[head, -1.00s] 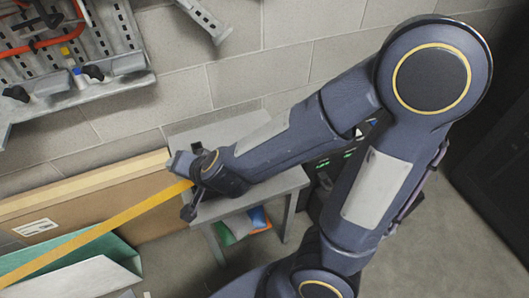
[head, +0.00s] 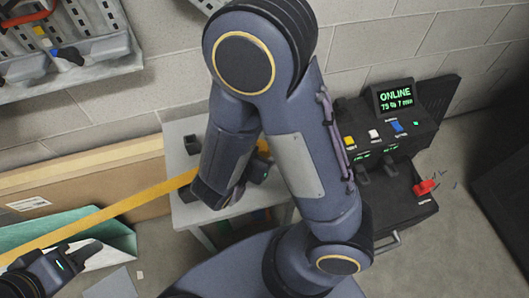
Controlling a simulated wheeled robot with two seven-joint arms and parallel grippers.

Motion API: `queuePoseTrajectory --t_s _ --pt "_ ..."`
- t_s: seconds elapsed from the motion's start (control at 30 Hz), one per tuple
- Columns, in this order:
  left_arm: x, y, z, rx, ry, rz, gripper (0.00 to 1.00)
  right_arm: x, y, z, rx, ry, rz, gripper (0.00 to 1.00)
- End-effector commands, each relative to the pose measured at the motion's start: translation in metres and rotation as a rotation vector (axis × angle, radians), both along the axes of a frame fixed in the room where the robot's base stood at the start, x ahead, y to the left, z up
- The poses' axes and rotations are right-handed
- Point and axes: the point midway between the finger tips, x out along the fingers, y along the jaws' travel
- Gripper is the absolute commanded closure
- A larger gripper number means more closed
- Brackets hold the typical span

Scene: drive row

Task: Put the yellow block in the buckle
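No buckle can be made out for certain. A small yellow piece (head: 350,141) sits on the dark console, beside a white and a blue one; I cannot tell if it is a loose block. A yellow strap (head: 120,213) runs from the lower left up to the grey table and passes behind my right wrist. My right gripper (head: 258,170) is over the table, mostly hidden by its own arm; its fingers cannot be read. My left gripper (head: 88,254) is at the lower left, below the strap, near the green and white sheets; its finger gap is unclear.
The dark console (head: 405,135) with a lit screen (head: 395,96) stands right of my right arm, a red item (head: 424,187) on its lower shelf. A small dark part (head: 192,144) lies on the grey table (head: 182,212). Cardboard (head: 75,190) leans on the wall.

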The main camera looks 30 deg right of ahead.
Motion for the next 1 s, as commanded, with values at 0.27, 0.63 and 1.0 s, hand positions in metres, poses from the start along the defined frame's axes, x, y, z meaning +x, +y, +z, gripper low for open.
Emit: queuePoseTrajectory --t_s 0.27,0.63,1.0 --pt "0.000 0.000 -0.025 0.000 0.000 0.000 0.64 0.017 -0.025 -0.030 0.002 0.000 -0.004 0.36" --pt "0.000 0.000 -0.026 0.000 0.000 0.000 0.64 0.021 -0.031 -0.032 0.003 -0.001 0.001 0.39" --pt "0.000 0.000 -0.026 0.000 0.000 0.000 0.64 0.021 -0.031 -0.032 0.002 0.000 0.002 0.87"
